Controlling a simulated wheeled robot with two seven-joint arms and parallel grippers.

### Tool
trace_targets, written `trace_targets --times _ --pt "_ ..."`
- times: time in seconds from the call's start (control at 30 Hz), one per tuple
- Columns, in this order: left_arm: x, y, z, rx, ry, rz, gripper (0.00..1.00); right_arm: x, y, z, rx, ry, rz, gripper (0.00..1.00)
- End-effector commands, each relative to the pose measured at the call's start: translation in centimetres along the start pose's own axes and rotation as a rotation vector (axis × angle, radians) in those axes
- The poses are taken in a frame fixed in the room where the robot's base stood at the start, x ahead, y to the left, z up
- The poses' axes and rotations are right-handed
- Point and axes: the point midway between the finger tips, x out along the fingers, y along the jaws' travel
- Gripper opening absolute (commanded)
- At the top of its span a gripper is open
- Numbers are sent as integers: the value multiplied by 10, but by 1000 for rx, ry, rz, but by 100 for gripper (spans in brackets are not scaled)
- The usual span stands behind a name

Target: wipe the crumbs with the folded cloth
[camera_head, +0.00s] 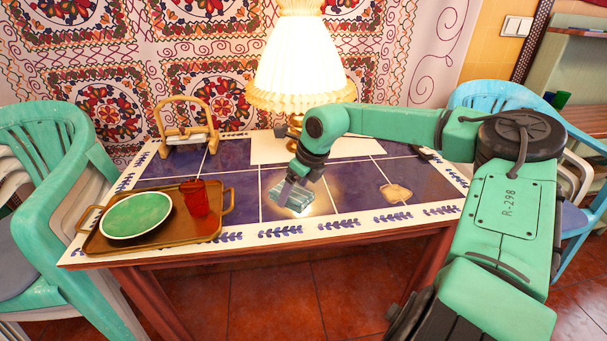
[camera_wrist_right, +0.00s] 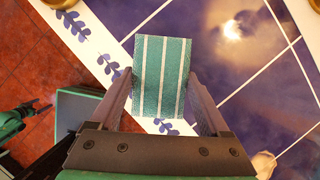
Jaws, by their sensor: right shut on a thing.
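My right gripper (camera_head: 293,190) reaches down over the front middle of the blue-tiled table (camera_head: 240,182). It is shut on the folded cloth (camera_head: 297,199), which is teal with white stripes. In the right wrist view, the cloth (camera_wrist_right: 160,62) shows between the two fingers (camera_wrist_right: 163,95). I cannot tell if it touches the tabletop. A beige patch that looks like the crumbs (camera_head: 396,193) lies to the right of the cloth, apart from it. It also shows at the lower right of the wrist view (camera_wrist_right: 263,163). My left gripper (camera_wrist_right: 35,107) shows small at the wrist view's left edge, its jaws unclear.
A brown tray (camera_head: 93,243) with a green plate (camera_head: 136,214) and a red cup (camera_head: 194,198) stands at the left. A lit lamp (camera_head: 298,65) and a wooden holder (camera_head: 185,122) stand at the back. Chairs (camera_head: 45,150) flank the table.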

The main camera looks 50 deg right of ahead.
Motion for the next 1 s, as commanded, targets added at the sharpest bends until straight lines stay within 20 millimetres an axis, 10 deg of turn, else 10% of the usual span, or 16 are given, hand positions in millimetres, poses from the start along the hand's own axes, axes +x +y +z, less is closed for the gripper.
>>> trace_targets --times 1.0 --pt "-21 -1 -9 -1 13 -1 100 -26 -4 10 -3 -2 1 28"
